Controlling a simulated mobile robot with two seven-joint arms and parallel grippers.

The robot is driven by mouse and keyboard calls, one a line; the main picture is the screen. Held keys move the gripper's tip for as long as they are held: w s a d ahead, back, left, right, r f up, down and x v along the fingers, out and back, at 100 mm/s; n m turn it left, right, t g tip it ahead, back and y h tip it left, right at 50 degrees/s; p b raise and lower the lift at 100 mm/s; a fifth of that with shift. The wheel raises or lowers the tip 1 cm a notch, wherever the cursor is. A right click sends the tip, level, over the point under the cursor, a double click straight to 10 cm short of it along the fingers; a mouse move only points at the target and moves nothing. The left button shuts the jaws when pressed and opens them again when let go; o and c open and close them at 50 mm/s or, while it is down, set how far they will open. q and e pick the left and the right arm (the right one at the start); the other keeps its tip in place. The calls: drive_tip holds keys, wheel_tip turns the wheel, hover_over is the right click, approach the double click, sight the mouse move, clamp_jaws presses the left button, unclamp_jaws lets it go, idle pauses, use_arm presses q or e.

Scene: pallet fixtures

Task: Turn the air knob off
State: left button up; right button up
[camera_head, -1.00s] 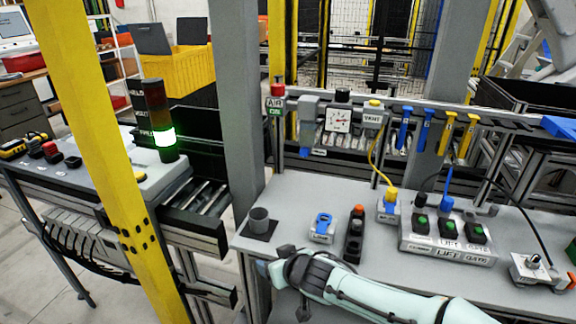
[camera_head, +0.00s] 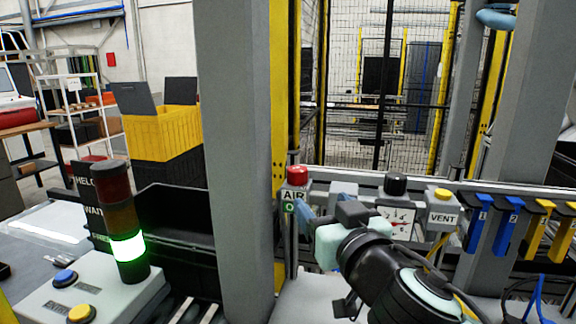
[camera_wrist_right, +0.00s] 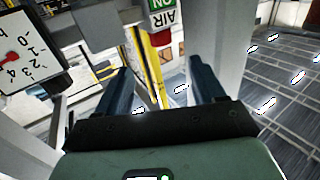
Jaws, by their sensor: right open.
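The red air knob (camera_head: 297,175) sits on top of a small post unit, above a label (camera_head: 295,195) reading AIR with a green field under it. My right gripper (camera_head: 306,212) is just below and right of the knob in the head view, partly covering the post. In the wrist view its two blue-grey fingers (camera_wrist_right: 160,85) are spread apart with nothing between them. My left gripper is not in view.
A pressure gauge (camera_head: 397,222) with a black knob (camera_head: 396,184) stands right of the air unit, partly behind my arm. Further right are a VENT box (camera_head: 442,212) and blue and yellow tags. A thick grey column (camera_head: 236,130) stands close left. A lit signal tower (camera_head: 127,235) is at left.

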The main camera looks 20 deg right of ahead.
sight(300, 177)
drive_tip(key=w+p, duration=0.1)
drive_tip(key=w, duration=0.3)
drive_tip(key=w+d+p, duration=0.1)
drive_tip(key=w, duration=0.3)
drive_tip(key=w+p, duration=0.2)
drive_tip(key=w, duration=0.3)
drive_tip(key=shift+d+r, duration=0.15)
drive_tip(key=shift+d, duration=0.15)
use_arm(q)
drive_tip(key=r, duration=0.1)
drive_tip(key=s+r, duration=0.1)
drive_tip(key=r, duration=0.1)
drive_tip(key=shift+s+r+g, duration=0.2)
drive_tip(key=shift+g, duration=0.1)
